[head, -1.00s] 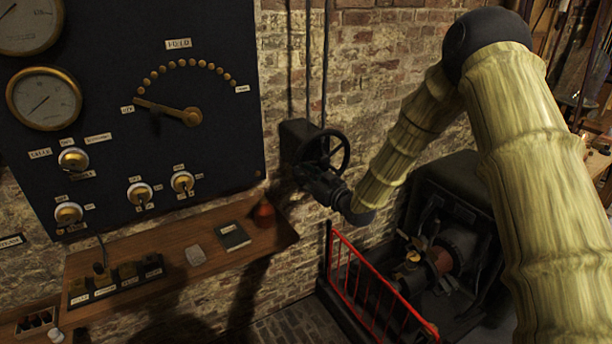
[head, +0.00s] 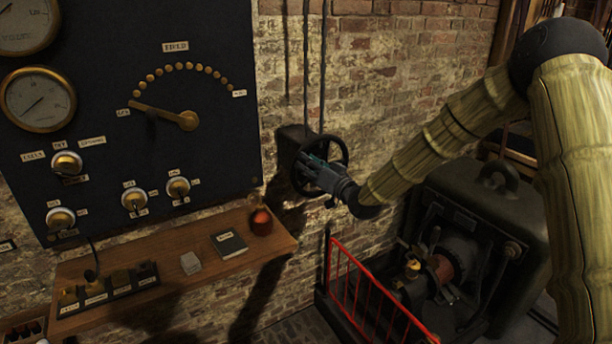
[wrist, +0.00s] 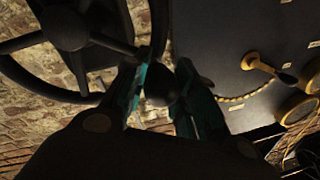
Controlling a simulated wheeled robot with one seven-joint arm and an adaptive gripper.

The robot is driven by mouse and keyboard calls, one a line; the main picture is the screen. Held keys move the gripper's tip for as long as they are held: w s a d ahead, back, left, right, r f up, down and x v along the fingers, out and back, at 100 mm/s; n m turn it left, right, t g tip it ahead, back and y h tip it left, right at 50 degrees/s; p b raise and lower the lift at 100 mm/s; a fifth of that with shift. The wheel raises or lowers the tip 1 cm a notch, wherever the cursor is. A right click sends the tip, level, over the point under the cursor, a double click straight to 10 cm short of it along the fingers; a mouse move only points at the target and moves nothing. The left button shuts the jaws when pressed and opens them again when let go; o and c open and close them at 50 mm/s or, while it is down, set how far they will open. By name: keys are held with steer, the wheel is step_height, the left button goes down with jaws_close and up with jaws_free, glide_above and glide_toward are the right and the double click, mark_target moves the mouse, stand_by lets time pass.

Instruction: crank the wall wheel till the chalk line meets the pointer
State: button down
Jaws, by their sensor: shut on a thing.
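The dark spoked wall wheel (head: 344,149) is mounted on the brick wall, right of the black panel. In the wrist view, its rim and spokes (wrist: 72,25) fill the upper left. My gripper (head: 308,168) is at the left part of the wheel in the head view and covers some of it. In the wrist view, my gripper (wrist: 165,82) has its teal-lined fingers on both sides of a dark rounded handle (wrist: 161,88), shut on it. I cannot make out a chalk line or a pointer at the wheel.
A black panel (head: 120,60) with gauges and knobs hangs at left. A red railing (head: 365,285) and a dark machine (head: 500,215) stand below and right of the wheel.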

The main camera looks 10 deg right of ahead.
steer(key=shift+w+d+r+m+b, duration=0.3)
steer(key=shift+d+r+m, duration=0.4)
steer(key=shift+m, duration=0.3)
steer(key=shift+t, duration=0.3)
steer(key=c, duration=1.1)
jaws_free()
steer(key=shift+s, duration=0.1)
steer(key=shift+a, duration=0.1)
steer(key=v, duration=1.2)
